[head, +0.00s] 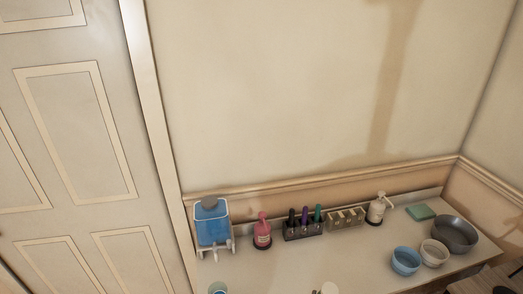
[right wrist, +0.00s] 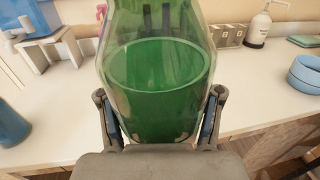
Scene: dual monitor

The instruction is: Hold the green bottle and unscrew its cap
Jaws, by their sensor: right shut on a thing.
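In the right wrist view the green bottle (right wrist: 158,85) stands large between the two fingers of my right gripper (right wrist: 160,118). The bottle is clear green, with a visible level line inside it. The fingers press against its left and right sides, shut on it. Its upper end is cut off by the top of the picture, so the cap is hidden there. I cannot make out the bottle or my right gripper in the head view. My left gripper is in neither view.
A white counter (head: 300,268) runs along the wall. At its back stand a blue dispenser (head: 211,226), a pink bottle (head: 262,232), dark and beige holders, and a white pump bottle (head: 377,208). Several bowls (head: 406,261) are at right. A blue cup (head: 218,288) shows at the bottom edge.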

